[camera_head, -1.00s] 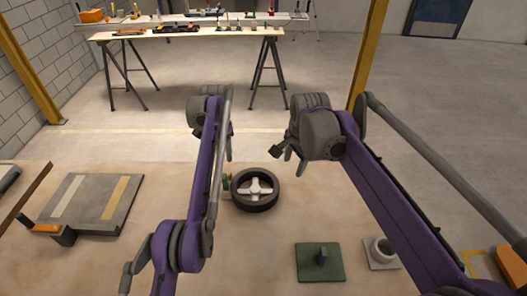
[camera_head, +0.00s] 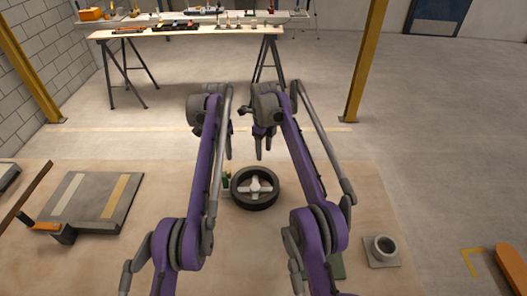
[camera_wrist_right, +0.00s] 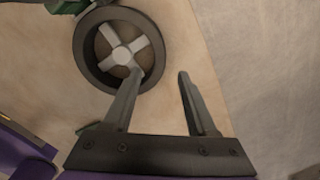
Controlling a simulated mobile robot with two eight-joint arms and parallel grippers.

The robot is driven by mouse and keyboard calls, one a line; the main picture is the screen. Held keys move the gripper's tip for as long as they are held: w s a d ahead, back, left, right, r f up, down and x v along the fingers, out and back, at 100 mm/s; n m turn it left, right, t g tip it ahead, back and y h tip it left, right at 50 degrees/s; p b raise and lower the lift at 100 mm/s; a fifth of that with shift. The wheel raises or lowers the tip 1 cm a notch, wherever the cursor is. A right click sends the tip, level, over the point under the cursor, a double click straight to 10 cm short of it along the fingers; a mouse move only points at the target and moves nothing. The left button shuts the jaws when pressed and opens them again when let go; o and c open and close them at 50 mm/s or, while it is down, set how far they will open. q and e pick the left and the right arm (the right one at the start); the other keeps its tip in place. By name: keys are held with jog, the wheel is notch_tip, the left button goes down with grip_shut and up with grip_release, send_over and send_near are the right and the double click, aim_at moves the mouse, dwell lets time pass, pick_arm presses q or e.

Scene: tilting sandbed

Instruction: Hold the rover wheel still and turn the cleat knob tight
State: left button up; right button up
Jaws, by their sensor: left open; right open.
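The rover wheel (camera_head: 255,205) has a dark tyre and a pale cross-shaped hub. It lies on the sandy surface, and it also shows in the right wrist view (camera_wrist_right: 83,62). A small green part (camera_head: 226,181) sits at its left edge; I cannot tell whether the cleat knob is there or at the hub. My right gripper (camera_head: 263,142) is open and empty, beyond the wheel in the head view. In the wrist view its left fingertip overlaps the wheel's lower rim; contact cannot be told. My left gripper (camera_head: 228,147) is open, its fingers mostly hidden by its arm.
A green plate (camera_head: 338,267) is mostly hidden behind my right arm. A grey block with a round collar (camera_head: 383,253) stands right of it. A dark slab with pale strips (camera_head: 90,203) lies at left. A trestle table (camera_head: 180,33) with items stands behind.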

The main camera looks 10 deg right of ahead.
aim_at(263, 169)
notch_tip(263, 169, down, 11)
dwell(0.6)
grip_shut()
dwell(1.3)
